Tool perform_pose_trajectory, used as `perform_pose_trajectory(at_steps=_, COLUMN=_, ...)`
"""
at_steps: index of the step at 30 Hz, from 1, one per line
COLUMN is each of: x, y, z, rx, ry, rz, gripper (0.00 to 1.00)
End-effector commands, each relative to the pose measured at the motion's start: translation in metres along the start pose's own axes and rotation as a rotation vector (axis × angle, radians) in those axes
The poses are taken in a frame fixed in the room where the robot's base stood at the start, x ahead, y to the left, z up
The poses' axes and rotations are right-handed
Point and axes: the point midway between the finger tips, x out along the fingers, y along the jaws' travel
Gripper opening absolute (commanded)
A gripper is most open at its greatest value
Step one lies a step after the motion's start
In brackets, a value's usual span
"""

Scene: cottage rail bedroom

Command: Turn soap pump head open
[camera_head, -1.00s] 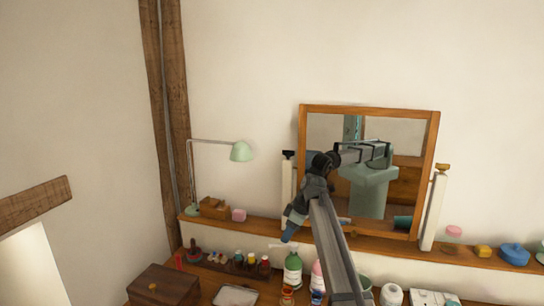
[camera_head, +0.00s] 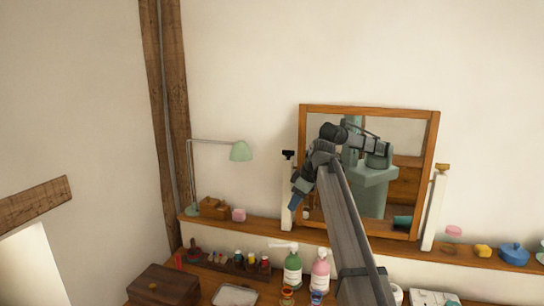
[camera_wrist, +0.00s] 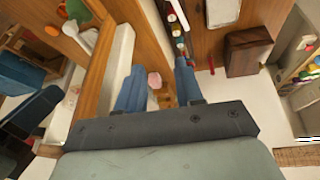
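A green soap bottle (camera_head: 292,273) stands upright on the wooden dresser top in the head view. Its white pump head (camera_head: 284,246) has a spout pointing left. A pink bottle (camera_head: 320,272) with a white pump head (camera_head: 321,252) stands just to its right. My gripper (camera_head: 294,204) is raised above the bottles, in front of the mirror's left post, with its blue fingers pointing down. In the wrist view my gripper (camera_wrist: 159,86) has its two fingers apart, with nothing held between them.
A mirror (camera_head: 433,175) stands on the shelf (camera_head: 262,224) behind my arm. Small bottles (camera_head: 252,262), a tray (camera_head: 236,296) and a wooden box (camera_head: 165,285) lie left of the pump. A pale green lamp (camera_head: 241,151) stands at the shelf's left end.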

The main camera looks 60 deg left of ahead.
Motion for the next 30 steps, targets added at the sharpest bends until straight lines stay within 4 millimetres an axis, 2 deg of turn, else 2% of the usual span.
perform_pose_trajectory(at_steps=18, x=-0.044, y=0.019, z=-0.086, rx=0.306, ry=0.178, rz=0.383, gripper=0.36)
perform_pose_trajectory(at_steps=30, x=-0.079, y=0.022, z=-0.13, rx=0.437, ry=0.339, rz=0.538, gripper=0.36)
